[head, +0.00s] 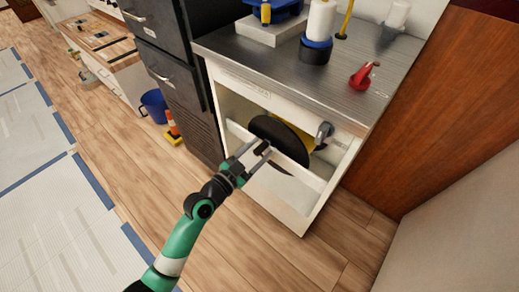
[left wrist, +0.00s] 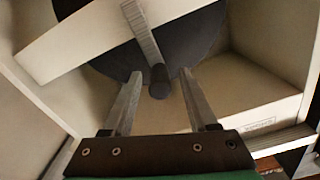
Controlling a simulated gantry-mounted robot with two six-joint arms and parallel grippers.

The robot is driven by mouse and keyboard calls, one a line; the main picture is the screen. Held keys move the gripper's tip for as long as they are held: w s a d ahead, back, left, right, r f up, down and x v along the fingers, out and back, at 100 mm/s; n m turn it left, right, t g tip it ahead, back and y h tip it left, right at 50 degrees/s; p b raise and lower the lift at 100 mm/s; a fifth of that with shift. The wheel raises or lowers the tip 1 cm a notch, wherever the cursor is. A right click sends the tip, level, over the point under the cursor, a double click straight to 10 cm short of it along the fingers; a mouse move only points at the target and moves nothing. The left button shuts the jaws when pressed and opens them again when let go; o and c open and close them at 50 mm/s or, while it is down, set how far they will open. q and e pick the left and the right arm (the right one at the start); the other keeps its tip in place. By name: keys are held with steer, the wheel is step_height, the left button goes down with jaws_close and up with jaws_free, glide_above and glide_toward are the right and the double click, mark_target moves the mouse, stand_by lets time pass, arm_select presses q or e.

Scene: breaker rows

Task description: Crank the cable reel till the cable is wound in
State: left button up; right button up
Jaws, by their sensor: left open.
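The cable reel shows its black disc (head: 290,145) inside an open-fronted white cabinet, with a yellow part (head: 308,132) behind it. In the left wrist view the dark disc (left wrist: 190,40) carries a grey crank arm (left wrist: 143,32) that ends in a dark knob (left wrist: 158,82). My left gripper (head: 262,148) is open in front of the disc. In the left wrist view the knob appears between its two fingertips; I cannot tell whether either finger touches it. The right gripper is not in view. How much cable is out is hidden.
A white rail (head: 300,172) crosses the cabinet front, and a grey fitting (head: 323,132) sits at its upper right. The metal counter (head: 265,62) above bears a red object (head: 362,77) and spools. A dark drawer cabinet (head: 160,70) stands left. The wooden floor in front is clear.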

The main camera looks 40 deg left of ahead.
arm_select(q)
steer(key=shift+w, duration=0.25)
jaws_close()
stand_by(1.3)
